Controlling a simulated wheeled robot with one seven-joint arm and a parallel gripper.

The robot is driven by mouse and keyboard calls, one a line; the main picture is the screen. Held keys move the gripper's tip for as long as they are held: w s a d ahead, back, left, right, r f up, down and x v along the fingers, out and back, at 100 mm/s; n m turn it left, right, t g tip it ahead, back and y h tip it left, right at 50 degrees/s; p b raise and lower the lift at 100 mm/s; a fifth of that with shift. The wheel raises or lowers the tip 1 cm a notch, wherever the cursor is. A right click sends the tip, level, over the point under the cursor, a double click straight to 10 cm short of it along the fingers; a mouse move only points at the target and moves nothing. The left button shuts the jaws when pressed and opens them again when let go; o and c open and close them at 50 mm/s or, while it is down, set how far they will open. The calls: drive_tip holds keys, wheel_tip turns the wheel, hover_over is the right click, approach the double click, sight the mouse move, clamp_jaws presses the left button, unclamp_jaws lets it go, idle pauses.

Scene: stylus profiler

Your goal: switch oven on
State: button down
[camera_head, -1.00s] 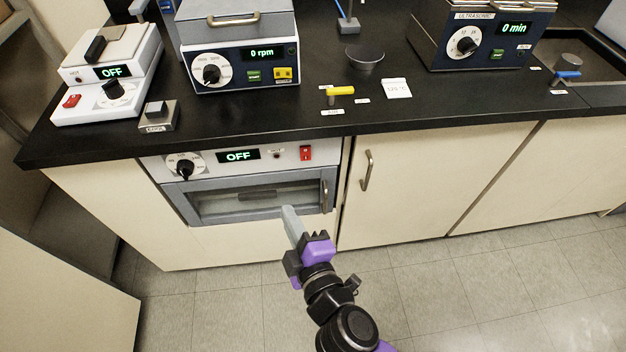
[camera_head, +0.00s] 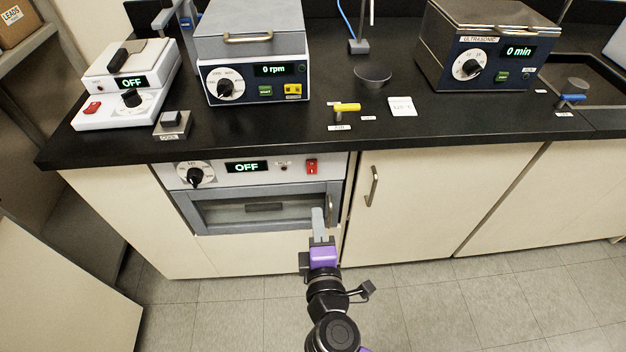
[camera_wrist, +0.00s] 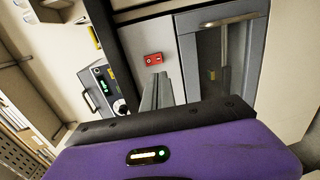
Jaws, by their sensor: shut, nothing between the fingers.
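The oven (camera_head: 185,214) is built into the cabinet front under the bench. Its panel has a dial (camera_head: 195,176), a display (camera_head: 246,167) reading OFF and a red switch (camera_head: 312,167) at the right. The oven door is closed, with a vertical handle (camera_head: 331,208) at its right side. My gripper (camera_head: 318,214) is shut and empty, in front of the door's right part, below the red switch in the head view. In the wrist view the red switch (camera_wrist: 153,59) shows just beyond the shut fingers (camera_wrist: 156,88), apart from them as far as I can tell.
The black bench top (camera_head: 300,135) overhangs the oven panel. On it stand a white hotplate (camera_head: 110,115) reading OFF, a centrifuge (camera_head: 215,80) and an ultrasonic bath (camera_head: 475,60). A yellow-handled valve (camera_head: 347,107) sits near the edge. The floor in front is clear.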

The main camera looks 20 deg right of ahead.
sight(312, 173)
drive_tip(key=x, duration=1.2)
drive_tip(key=shift+w+p, duration=0.15)
drive_tip(key=shift+p, duration=0.25)
drive_tip(key=shift+f+b, duration=0.2)
drive_tip(key=shift+b, duration=0.25)
drive_tip(key=shift+w+f+b, duration=0.1)
drive_tip(key=shift+b, duration=0.3)
drive_tip(key=shift+r, duration=0.2)
